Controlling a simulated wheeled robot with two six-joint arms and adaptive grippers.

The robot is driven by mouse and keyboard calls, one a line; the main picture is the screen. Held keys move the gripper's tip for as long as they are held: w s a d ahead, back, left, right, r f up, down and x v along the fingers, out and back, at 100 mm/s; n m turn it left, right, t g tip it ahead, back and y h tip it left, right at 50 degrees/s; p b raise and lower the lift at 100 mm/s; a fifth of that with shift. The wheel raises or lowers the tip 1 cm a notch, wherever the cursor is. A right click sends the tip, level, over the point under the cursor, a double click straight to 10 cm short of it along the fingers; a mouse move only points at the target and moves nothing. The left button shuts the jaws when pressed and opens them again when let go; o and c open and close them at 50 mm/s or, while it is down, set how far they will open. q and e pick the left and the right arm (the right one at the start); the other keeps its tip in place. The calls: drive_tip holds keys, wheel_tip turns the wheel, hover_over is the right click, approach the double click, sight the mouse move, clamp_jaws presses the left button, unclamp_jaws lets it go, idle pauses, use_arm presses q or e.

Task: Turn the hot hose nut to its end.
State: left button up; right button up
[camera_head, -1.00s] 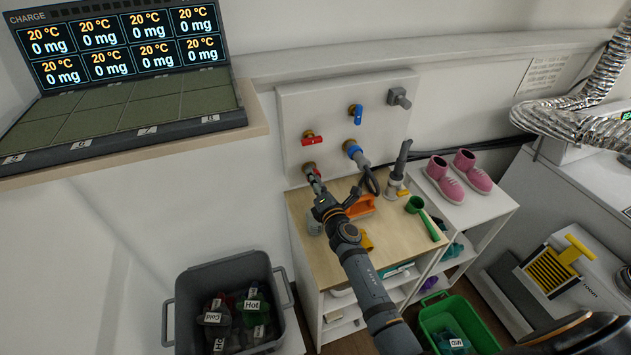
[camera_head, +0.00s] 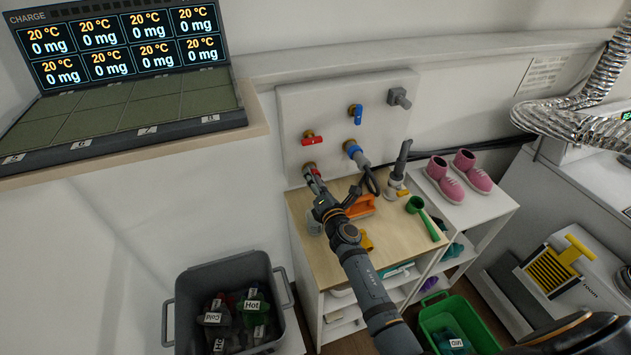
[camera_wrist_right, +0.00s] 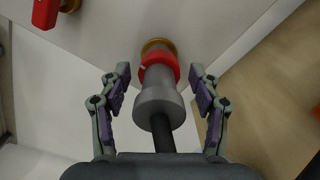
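The hot hose nut is the red ring (camera_wrist_right: 160,62) on a brass fitting at the white board. A grey hose connector (camera_wrist_right: 160,97) with a black hose sits below it. The nut also shows as a small red spot in the head view (camera_head: 315,172). My right gripper (camera_wrist_right: 160,73) is open, with one finger on each side of the nut and connector. Gaps show between both fingers and the nut. In the head view the right gripper (camera_head: 311,176) reaches the board from below and partly hides the nut. My left gripper is not in view.
A red-handled valve (camera_head: 314,141) is just above. A blue-ringed hose fitting (camera_head: 353,150) and blue valve (camera_head: 356,113) are to the right. Below, the wooden worktop (camera_head: 315,262) holds an orange tool (camera_head: 361,206) and green scoop (camera_head: 425,218).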

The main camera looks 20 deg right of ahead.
drive_tip(key=s, duration=1.2)
drive_tip(key=shift+d, duration=0.2)
